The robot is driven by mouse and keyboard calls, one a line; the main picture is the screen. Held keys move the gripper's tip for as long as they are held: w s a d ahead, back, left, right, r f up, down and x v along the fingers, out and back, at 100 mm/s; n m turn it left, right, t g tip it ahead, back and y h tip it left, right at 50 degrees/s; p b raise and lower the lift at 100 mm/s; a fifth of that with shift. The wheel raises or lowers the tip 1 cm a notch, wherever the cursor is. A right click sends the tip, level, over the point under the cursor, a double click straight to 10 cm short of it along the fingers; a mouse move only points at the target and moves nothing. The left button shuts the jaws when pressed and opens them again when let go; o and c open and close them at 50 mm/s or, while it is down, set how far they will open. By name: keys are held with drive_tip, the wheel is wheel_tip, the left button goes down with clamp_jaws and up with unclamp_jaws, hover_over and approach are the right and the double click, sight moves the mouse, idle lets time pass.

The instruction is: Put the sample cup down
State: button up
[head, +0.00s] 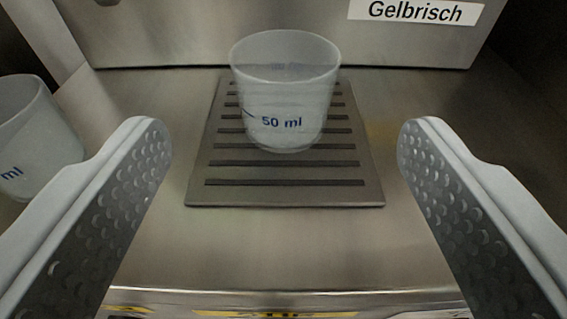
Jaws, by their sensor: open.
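A translucent sample cup (285,95) marked "50 ml" stands upright on a slotted metal grate (285,194) in the middle of the head view. My gripper (284,140) is open, with one finger on each side of the picture. Its fingers have dimpled grey inner pads. The cup lies beyond and between the fingertips, and neither finger touches it. The cup looks empty, though its inside shows only dimly through the wall.
A second translucent cup (35,135) stands at the left edge, partly cut off, beside the left finger. A metal wall with a "Gelbrisch" label (415,11) rises behind the grate. Bare steel surface (285,250) lies in front, ending at an edge.

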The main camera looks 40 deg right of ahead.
drive_tip(key=shift+v, duration=1.3)
drive_tip(key=s+d+r+n+t+y, duration=0.1)
drive_tip(key=s+r+n+t+y, duration=0.2)
drive_tip(key=r, duration=0.8)
drive_tip(key=s+d+r+t+y, duration=0.1)
drive_tip(key=s+r+t+y, duration=0.2)
drive_tip(key=r, duration=0.9)
drive_tip(key=s+d+r+n+y, duration=0.1)
drive_tip(key=s+r, duration=0.2)
drive_tip(key=s, duration=0.4)
drive_tip(key=s+d+r+n+g+y, duration=0.1)
drive_tip(key=s+d+r, duration=0.1)
drive_tip(key=s, duration=0.5)
drive_tip(key=s+d+r+n+y, duration=0.1)
drive_tip(key=s+d+r+n, duration=0.1)
drive_tip(key=s+r, duration=0.3)
drive_tip(key=s, duration=0.3)
